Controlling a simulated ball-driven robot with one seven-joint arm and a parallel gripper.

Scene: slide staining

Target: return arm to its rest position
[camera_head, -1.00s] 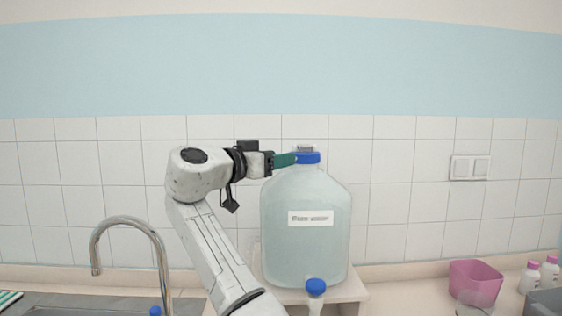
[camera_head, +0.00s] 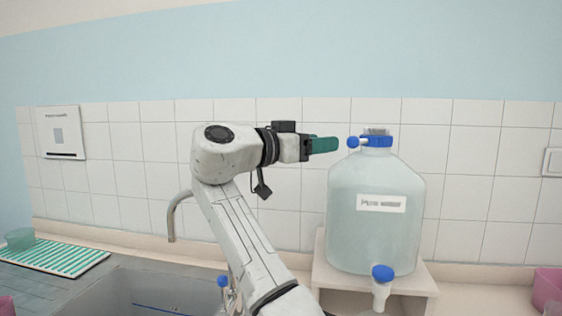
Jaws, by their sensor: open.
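My gripper (camera_head: 323,145), with green fingers, is raised in front of the tiled wall and points right. It is open, and nothing shows between its fingers. Its fingertips are left of the large clear water bottle (camera_head: 376,215), level with its blue cap (camera_head: 376,141), with a small gap to the blue knob (camera_head: 352,142) beside the cap. The bottle stands upright and has a white label (camera_head: 381,203) and a tap with a blue top (camera_head: 382,273).
The bottle stands on a pale stand (camera_head: 326,272). Behind my arm is a curved metal faucet (camera_head: 172,215) at a grey sink (camera_head: 160,290). A green striped mat (camera_head: 55,257) with a teal cup (camera_head: 20,239) lies at left. A pink container (camera_head: 548,288) is at the right edge.

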